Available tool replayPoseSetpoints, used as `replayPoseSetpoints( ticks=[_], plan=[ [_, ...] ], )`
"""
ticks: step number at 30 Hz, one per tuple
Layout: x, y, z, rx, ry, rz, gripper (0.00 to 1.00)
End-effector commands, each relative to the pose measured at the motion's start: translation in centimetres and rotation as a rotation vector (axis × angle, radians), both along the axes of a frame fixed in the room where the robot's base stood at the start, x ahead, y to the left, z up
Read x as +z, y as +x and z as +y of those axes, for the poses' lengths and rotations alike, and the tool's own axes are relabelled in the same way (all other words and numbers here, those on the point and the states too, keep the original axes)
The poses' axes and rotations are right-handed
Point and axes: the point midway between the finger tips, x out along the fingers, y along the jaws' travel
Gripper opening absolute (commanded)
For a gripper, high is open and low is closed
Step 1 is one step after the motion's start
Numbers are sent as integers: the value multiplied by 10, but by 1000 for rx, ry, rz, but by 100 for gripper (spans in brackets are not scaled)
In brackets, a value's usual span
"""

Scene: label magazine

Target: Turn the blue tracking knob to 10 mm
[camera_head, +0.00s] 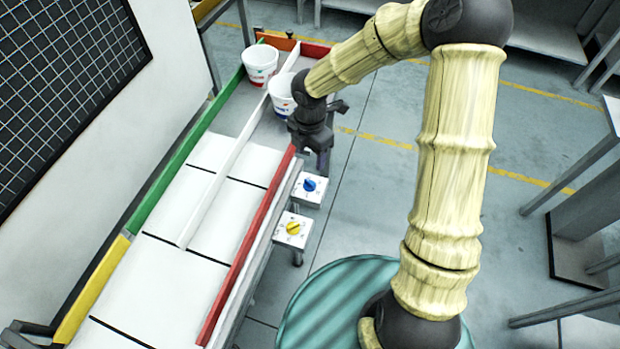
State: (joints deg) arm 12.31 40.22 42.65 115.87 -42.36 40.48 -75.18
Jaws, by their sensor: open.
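The blue tracking knob (309,185) sits on a small white dial box at the right side of the label table, beyond the red rail. Its pointer setting and the scale marks are too small to read. My gripper (322,160) hangs open and empty just above and beyond the blue knob in the picture, apart from it as far as I can tell. A yellow knob (293,228) sits on a second white dial box, nearer than the blue one.
A red rail (250,240) runs along the table's right edge, a green rail (185,150) along the left. A white divider (215,190) lies between them. Two white buckets (260,62) stand at the far end. Open floor (365,210) lies to the right of the knobs.

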Motion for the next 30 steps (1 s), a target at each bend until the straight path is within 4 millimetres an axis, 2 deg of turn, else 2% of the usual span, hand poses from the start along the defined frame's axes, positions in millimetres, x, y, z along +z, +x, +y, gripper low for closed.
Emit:
replayPoseSetpoints(
  ticks=[3, 18, 23, 30],
  plan=[
    [-23, -1, 0, 2, -1, 4, 56],
    [-107, -1, 0, 2, -1, 1, 56],
    [-118, 0, 0, 1, -1, -1, 56],
    [-119, 0, 0, 0, -1, -1, 56]
  ],
)
